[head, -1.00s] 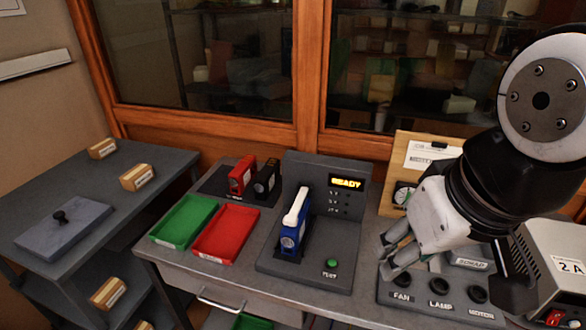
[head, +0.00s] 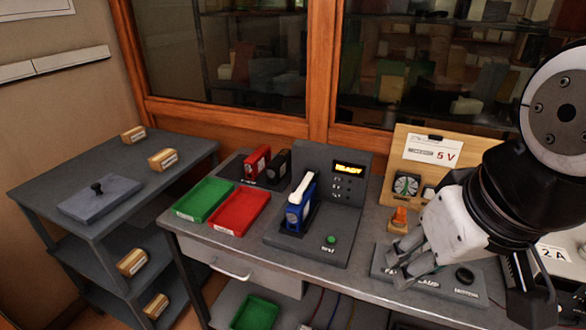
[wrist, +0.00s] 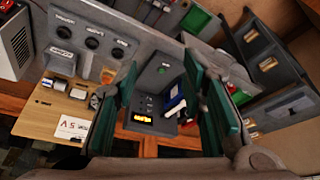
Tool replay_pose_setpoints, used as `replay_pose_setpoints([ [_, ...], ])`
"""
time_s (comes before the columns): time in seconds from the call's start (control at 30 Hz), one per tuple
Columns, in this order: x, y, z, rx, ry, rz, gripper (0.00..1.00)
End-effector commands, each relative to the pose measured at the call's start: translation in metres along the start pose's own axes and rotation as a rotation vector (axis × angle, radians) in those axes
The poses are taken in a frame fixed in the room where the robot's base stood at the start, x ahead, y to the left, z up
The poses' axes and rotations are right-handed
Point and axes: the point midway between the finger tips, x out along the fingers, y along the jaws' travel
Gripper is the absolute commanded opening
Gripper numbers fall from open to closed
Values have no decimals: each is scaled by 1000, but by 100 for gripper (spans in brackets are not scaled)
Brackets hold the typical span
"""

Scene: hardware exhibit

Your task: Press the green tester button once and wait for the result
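The tester (head: 345,215) is a dark grey stand on the bench with a lit yellow display reading READY (head: 349,170). Its green button (head: 331,240) sits low on the base, above a TEST label; it also shows in the wrist view (wrist: 162,70). A blue block with a white top (head: 301,202) stands in the tester's slot, left of the button. My gripper (head: 398,272) is to the right of the tester, above the switch panel, apart from the button. In the wrist view its two fingers (wrist: 163,95) are spread, with nothing between them.
A switch panel (head: 465,295) with knobs lies under my gripper. A green tray (head: 203,199) and red tray (head: 240,212) lie left of the tester, with red (head: 257,162) and black blocks behind. A wooden board with a dial (head: 407,184) stands at the back right.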

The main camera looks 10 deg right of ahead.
Motion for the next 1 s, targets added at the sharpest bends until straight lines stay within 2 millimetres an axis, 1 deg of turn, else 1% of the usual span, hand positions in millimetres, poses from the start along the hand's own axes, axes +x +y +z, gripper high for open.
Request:
replay_pose_setpoints([
  [0.07,0,0,0,0,0,0,38],
  [0.1,0,0,0,0,0,0,28],
  [0.17,0,0,0,0,0,0,15],
  [0.2,0,0,0,0,0,0,6],
  [0.23,0,0,0,0,0,0,0],
  [1.0,0,0,0,0,0,0,0],
])
